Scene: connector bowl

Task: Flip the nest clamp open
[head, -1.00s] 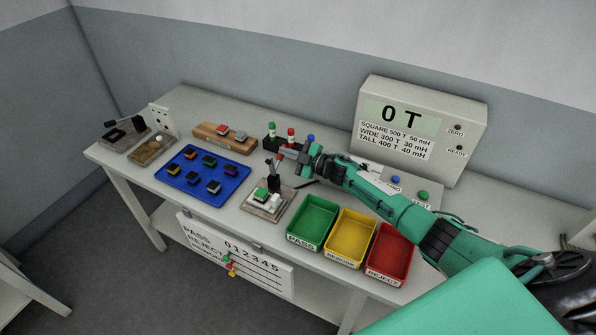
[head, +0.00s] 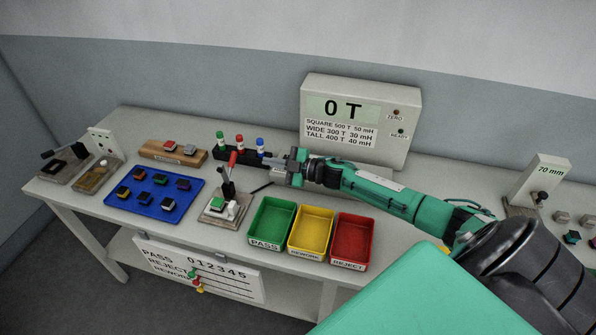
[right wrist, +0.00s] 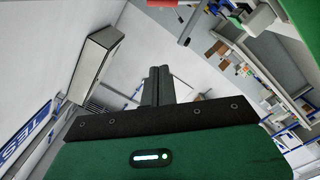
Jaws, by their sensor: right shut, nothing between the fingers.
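The nest clamp (head: 227,188) stands on a small fixture at the middle of the bench. Its dark arm rises upright and its red-tipped handle (head: 232,159) points up. The nest (head: 214,219) below it holds a block with a green top (head: 217,204). My right gripper (head: 279,165) is shut and empty, to the right of the clamp handle and apart from it, with its fingers pointing left. Its closed fingers also show in the right wrist view (right wrist: 157,84). My left gripper is not in view.
A rack with green, red and blue markers (head: 239,141) stands just behind the clamp. A blue tray (head: 140,206) of blocks lies to the left. Green, yellow and red bins (head: 272,245) stand at the front right. A display box (head: 356,160) is behind my right arm.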

